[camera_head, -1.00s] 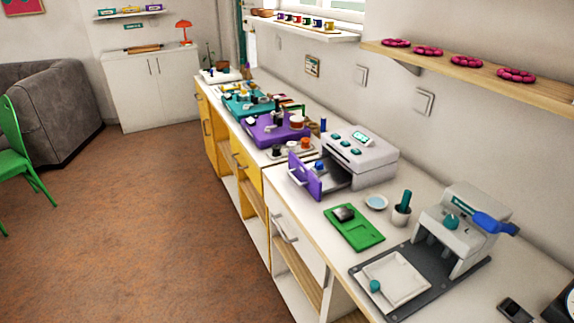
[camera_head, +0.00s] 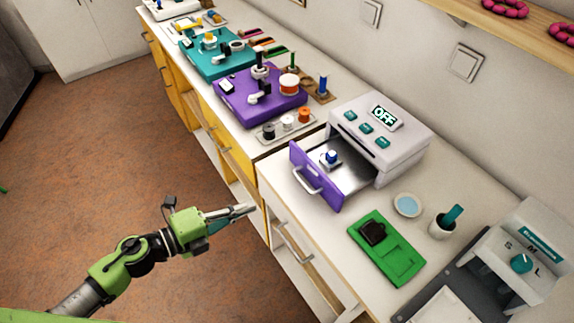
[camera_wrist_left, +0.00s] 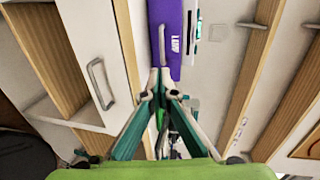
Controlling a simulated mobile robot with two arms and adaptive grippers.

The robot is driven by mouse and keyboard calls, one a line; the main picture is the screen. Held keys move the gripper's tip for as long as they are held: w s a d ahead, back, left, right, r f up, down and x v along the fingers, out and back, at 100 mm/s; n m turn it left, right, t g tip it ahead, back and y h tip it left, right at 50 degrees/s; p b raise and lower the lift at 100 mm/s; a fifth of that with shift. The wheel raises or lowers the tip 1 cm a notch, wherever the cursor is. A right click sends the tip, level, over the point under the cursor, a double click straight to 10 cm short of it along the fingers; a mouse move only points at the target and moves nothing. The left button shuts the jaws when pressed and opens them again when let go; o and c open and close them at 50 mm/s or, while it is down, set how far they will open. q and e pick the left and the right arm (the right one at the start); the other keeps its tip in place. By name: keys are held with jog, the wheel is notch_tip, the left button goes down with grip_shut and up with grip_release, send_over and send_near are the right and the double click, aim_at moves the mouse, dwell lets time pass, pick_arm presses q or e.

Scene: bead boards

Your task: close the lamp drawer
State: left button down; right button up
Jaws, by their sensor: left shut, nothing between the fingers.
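The lamp drawer (camera_head: 317,180) is the purple-fronted drawer of a white box unit (camera_head: 395,140) with an "OFF" display. It is pulled out toward the room, with a pale bar handle on its front and a small blue and white item (camera_head: 331,158) inside. My left gripper (camera_head: 250,208) is shut and empty. It is in front of the counter, left of the drawer front and apart from it in the head view. In the left wrist view the closed fingertips (camera_wrist_left: 160,78) appear just below the purple drawer front (camera_wrist_left: 166,35). My right gripper is not in view.
Purple (camera_head: 260,98) and teal (camera_head: 217,55) boards lie farther along the counter. Counter handles (camera_head: 292,243) protrude below.

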pick_arm(q)
jog(key=p, duration=0.3)
send_near(331, 168)
jog(key=s+a, duration=0.1)
jog(key=a, duration=0.1)
jog(key=s+a, duration=0.2)
jog(key=shift+f, duration=0.1)
jog(key=shift+w+d+f, duration=0.2)
jog(key=shift+w+d, duration=0.25)
jog(key=shift+d, duration=0.05)
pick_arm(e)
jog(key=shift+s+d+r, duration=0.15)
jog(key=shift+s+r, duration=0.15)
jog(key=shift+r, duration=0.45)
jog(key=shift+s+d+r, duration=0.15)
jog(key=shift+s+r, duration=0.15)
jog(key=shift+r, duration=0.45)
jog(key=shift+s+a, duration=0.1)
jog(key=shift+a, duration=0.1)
